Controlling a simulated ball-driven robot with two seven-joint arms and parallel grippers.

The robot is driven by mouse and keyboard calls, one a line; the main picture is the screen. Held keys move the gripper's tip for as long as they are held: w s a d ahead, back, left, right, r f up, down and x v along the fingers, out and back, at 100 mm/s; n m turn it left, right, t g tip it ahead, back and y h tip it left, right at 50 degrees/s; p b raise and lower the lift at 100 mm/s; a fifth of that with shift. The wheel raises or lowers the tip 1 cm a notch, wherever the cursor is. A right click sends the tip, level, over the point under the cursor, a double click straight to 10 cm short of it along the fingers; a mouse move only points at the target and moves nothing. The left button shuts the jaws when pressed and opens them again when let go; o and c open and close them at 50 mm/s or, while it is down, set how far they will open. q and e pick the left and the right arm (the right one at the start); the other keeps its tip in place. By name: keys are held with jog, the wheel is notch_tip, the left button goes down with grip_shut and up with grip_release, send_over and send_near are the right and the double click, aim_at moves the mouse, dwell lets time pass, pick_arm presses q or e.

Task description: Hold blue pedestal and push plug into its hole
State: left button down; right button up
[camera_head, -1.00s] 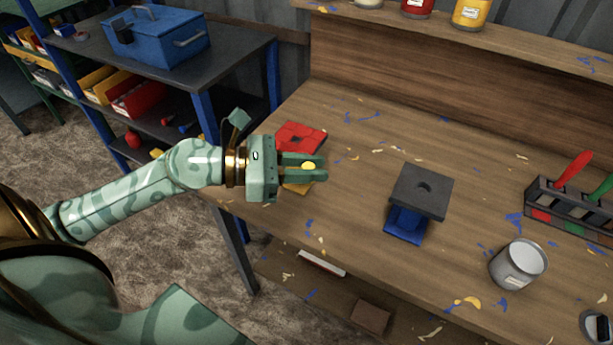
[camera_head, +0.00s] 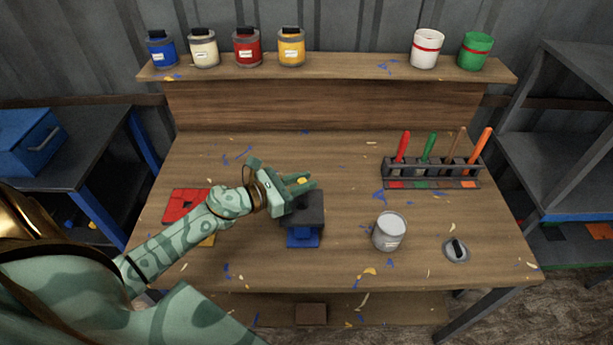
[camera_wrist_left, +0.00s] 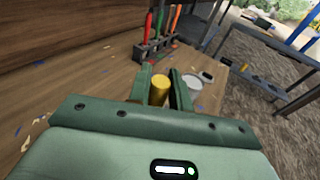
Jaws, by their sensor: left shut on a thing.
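My left gripper (camera_head: 298,183) is shut on a yellow plug (camera_head: 302,181), which stands out between its fingers. The yellow plug (camera_wrist_left: 159,90) also shows upright between the fingers in the left wrist view. The blue pedestal (camera_head: 302,237) stands on the workbench with a dark square top block (camera_head: 308,212). My gripper is above the far left part of this block and hides some of it. The hole in the block's top is not clearly seen now. The pedestal does not show in the left wrist view. My right gripper is not in view.
A grey can (camera_head: 389,232) stands right of the pedestal. A tool rack (camera_head: 432,172) with several coloured handles is behind it. A round metal lid (camera_head: 456,250) lies at the right. A red plate (camera_head: 186,204) lies at left, partly behind my arm.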

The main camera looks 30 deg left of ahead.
aim_at(302, 209)
pick_arm(q)
jog(key=shift+f+b, duration=0.5)
jog(key=shift+f, duration=0.1)
notch_tip(302, 209, down, 4)
jog(key=b, duration=0.3)
jog(key=shift+r, duration=0.1)
jog(key=shift+s+r, duration=0.1)
